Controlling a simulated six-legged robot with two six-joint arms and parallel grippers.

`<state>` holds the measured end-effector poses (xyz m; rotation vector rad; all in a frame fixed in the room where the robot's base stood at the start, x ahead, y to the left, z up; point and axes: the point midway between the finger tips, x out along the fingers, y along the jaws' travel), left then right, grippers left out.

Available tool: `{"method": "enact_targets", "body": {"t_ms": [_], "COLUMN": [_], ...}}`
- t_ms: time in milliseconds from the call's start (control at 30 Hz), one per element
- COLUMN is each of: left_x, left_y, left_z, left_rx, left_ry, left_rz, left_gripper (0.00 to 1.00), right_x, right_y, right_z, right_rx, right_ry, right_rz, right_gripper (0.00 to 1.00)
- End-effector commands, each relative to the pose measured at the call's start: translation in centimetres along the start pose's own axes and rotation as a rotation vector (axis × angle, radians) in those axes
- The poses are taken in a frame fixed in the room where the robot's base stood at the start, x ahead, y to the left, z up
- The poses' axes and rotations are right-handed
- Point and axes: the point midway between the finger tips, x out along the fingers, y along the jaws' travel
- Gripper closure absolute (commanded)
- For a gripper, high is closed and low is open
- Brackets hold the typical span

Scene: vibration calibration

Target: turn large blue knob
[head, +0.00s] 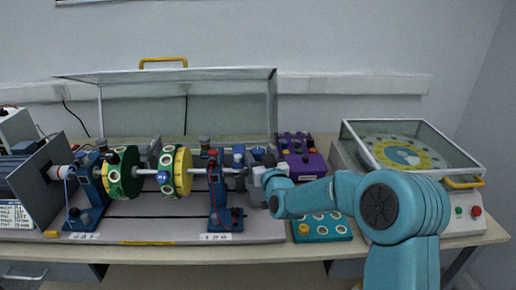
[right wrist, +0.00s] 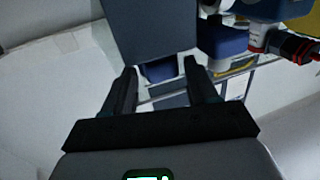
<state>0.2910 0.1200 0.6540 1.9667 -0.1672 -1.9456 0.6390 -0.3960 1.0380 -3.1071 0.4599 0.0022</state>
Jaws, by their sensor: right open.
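My right gripper (head: 264,177) is beside the right end of the shaft rig, at the front right of its last blue stand (head: 219,190). In the right wrist view its two dark fingers (right wrist: 159,75) are apart with nothing held between them. A blue part (head: 238,151) stands upright near the shaft's right end, just left of the gripper. I cannot tell for certain that it is the large blue knob. My left gripper is out of view.
Green (head: 122,172) and yellow (head: 175,171) discs sit on the shaft. A purple box (head: 307,166) stands behind my right arm, a teal panel (head: 322,229) below it. A glass-lidded machine (head: 466,207) is at right. A clear raised cover (head: 230,100) stands behind the rig.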

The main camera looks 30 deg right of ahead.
Motion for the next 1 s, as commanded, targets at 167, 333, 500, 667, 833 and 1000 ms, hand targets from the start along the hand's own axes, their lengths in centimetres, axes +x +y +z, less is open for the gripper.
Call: {"method": "enact_targets", "body": {"t_ms": [167,333,500,667,833,1000], "left_x": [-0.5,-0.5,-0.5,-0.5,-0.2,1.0], "left_y": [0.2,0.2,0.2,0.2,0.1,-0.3], "left_z": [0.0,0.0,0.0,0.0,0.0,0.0], "left_rx": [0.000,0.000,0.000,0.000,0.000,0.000], "left_ry": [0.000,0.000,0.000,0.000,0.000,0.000], "left_rz": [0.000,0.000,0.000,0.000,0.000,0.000], "left_gripper": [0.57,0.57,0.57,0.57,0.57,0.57], "right_x": [1.8,2.2,2.2,2.2,2.2,2.2], "right_y": [0.0,0.0,0.0,0.0,0.0,0.1], "right_z": [-0.1,0.1,0.0,0.0,0.1,0.3], "right_rx": [0.000,0.000,0.000,0.000,0.000,-0.002], "right_ry": [0.000,-0.001,-0.001,0.000,0.001,0.003], "right_rz": [0.000,-0.001,-0.001,-0.001,-0.008,-0.050], "right_gripper": [0.42,0.42,0.42,0.79,0.78,0.78]}}
